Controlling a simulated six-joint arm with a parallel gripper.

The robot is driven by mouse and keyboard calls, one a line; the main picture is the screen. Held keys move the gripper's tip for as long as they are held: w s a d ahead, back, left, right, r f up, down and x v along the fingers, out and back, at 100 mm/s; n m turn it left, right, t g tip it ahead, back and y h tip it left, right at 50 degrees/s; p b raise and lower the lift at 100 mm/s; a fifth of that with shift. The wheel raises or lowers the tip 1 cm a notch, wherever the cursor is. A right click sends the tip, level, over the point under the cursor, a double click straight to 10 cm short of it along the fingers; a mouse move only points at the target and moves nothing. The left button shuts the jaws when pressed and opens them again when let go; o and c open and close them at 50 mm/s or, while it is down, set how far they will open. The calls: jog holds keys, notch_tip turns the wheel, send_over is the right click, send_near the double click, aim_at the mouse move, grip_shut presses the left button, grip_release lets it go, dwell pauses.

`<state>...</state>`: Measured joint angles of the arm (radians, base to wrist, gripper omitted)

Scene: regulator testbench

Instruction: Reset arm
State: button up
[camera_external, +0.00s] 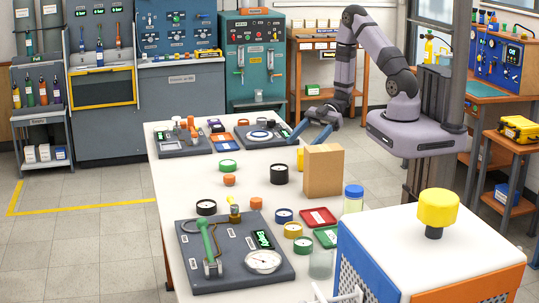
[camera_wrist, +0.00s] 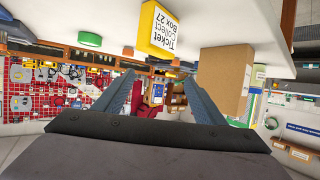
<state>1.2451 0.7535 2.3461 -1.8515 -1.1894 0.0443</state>
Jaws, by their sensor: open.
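My arm (camera_external: 375,45) rises from its mount (camera_external: 415,135) on the right of the white table and bends down to the table's far right side. My gripper (camera_external: 305,137) hangs beside the table's right edge, behind the cardboard box. In the wrist view my gripper (camera_wrist: 160,78) shows two blue-grey fingers spread apart, with nothing between them. The wrist view is upside down, with the table edge along the top.
A cardboard box (camera_external: 323,170) stands near the gripper; a yellow ticket box (camera_wrist: 158,28) is beside it. A regulator board (camera_external: 235,255) with a gauge lies in front.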

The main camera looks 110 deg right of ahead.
dwell(0.4)
jog(key=p, duration=0.1)
jog(key=r+n+g+p, duration=0.1)
jog(key=p, duration=0.1)
jog(key=shift+w+a+h, duration=0.15)
jog(key=shift+a+h, duration=0.15)
jog(key=shift+h, duration=0.1)
jog(key=p, duration=0.1)
jog(key=n+g+p, duration=0.1)
jog(key=shift+a+n+h+p, duration=0.2)
jog(key=shift+n+h+p, duration=0.1)
jog(key=shift+h, duration=0.1)
jog(key=d+g+h+p, duration=0.1)
jog(key=d+g+h, duration=0.1)
jog(key=h, duration=0.1)
jog(key=w+d+g+h+p, duration=0.1)
jog(key=d+h, duration=0.1)
jog(key=shift+w+r+g+p, duration=0.1)
jog(key=shift+r+g+p, duration=0.25)
jog(key=shift+g, duration=0.05)
jog(key=s+a+r+m+g, duration=0.2)
jog(key=s+a+r+m, duration=0.2)
jog(key=a+r, duration=0.2)
jog(key=s+a+r+m+g, duration=0.3)
jog(key=a+r+m, duration=0.2)
jog(key=a, duration=0.5)
jog(key=shift+s+a+r+h+p, duration=0.15)
jog(key=shift+s+r+h+p, duration=0.25)
jog(key=shift+r, duration=0.25)
